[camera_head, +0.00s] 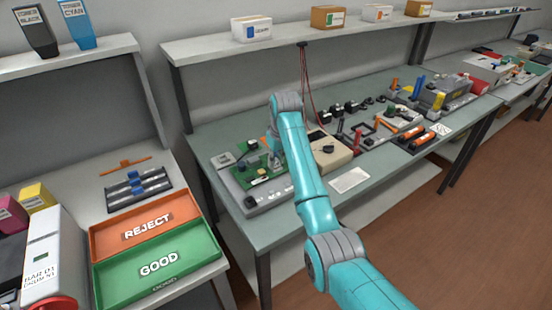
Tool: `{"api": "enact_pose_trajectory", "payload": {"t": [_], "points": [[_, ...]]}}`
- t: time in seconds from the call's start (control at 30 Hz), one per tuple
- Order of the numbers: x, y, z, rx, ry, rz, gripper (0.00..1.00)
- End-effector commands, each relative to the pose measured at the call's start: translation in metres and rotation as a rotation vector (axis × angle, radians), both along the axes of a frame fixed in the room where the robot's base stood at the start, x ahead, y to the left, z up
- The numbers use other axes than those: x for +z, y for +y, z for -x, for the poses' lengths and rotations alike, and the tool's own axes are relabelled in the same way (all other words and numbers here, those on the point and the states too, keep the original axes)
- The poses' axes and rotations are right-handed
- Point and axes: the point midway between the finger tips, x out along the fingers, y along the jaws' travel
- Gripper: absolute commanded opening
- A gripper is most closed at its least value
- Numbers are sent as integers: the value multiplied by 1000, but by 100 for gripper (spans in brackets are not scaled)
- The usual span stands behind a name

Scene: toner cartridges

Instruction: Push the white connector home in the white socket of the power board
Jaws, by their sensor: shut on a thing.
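The green power board (247,176) lies on a grey fixture (266,200) at the left end of the middle bench. My gripper (276,163) points down over the board's right part, in front of its upper edge. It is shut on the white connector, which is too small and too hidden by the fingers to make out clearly. Small pale and yellow parts show on the board, left of and below the fingertips. I cannot tell which is the white socket, or whether connector and socket touch.
A beige box meter (330,151) stands close right of my gripper, with red leads hanging from the shelf (270,40) above. Tools and orange parts crowd the bench farther right. A white card (349,180) lies at the front edge. REJECT (146,222) and GOOD (160,262) trays are at left.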

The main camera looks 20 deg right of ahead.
Motion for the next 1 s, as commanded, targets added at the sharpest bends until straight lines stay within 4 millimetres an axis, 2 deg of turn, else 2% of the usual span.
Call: {"api": "enact_pose_trajectory", "payload": {"t": [0.1,0.13,0.23,0.6,1.0], "points": [[-1,0,0,0,2,0,0],[-1,0,0,0,2,0,28],[-1,0,0,0,2,0,53],[4,0,1,0,0,0,53],[59,-4,11,0,0,0,53]]}}
